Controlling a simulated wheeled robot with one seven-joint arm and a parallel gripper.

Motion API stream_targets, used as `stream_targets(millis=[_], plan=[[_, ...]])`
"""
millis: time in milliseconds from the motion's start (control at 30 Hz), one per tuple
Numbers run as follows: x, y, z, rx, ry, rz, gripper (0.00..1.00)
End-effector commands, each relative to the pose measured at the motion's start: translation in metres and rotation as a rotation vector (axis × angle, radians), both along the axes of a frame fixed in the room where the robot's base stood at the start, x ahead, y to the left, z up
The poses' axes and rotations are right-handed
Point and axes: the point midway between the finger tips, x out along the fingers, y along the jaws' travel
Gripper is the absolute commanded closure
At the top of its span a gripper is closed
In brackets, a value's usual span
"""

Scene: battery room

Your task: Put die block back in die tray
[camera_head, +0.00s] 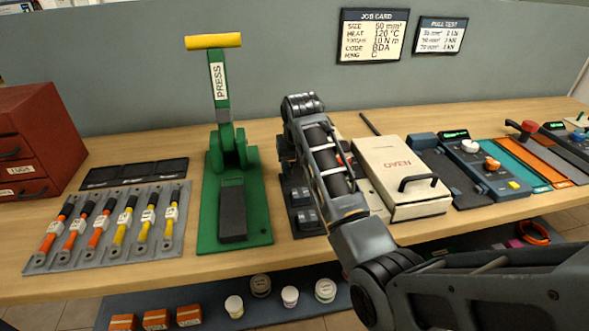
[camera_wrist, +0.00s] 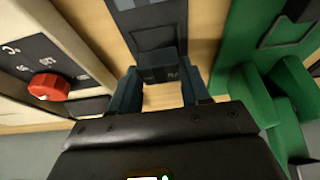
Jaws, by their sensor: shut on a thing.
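My gripper (camera_wrist: 160,88) is shut on a small dark die block (camera_wrist: 160,68). The block sits between the two fingers, with a small pale mark that I cannot read. The dark die tray (camera_wrist: 150,18) lies just beyond the block in the wrist view. The block overlaps the near end of the tray in that picture; I cannot tell whether it touches it. In the head view the tray (camera_head: 311,233) shows between the green press and the oven, with dark blocks on it. My arm covers part of the tray and hides the held block and fingers there.
The green press (camera_head: 264,222) with its yellow handle stands close left of the tray. The cream oven (camera_head: 385,160) is close on the right; its red knob (camera_wrist: 48,86) shows in the wrist view. A grey lug rack (camera_head: 178,240) lies further left. Bare wood shows along the front edge.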

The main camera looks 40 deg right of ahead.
Motion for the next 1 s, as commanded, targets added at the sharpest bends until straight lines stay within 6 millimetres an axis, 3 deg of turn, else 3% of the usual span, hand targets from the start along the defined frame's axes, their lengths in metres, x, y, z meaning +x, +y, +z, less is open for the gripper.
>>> stream_targets(millis=[200,567,600,833,1000], plan=[[-0.001,0.0,-0.022,0.0,0.0,0.0,0.96],[0.0,0.0,-0.026,0.001,-0.001,0.0,0.96],[-0.001,0.0,-0.027,0.001,0.001,0.0,0.52],[-0.001,0.0,-0.026,0.001,0.001,0.0,0.3],[-0.001,0.0,-0.026,0.0,0.0,0.0,0.28]])
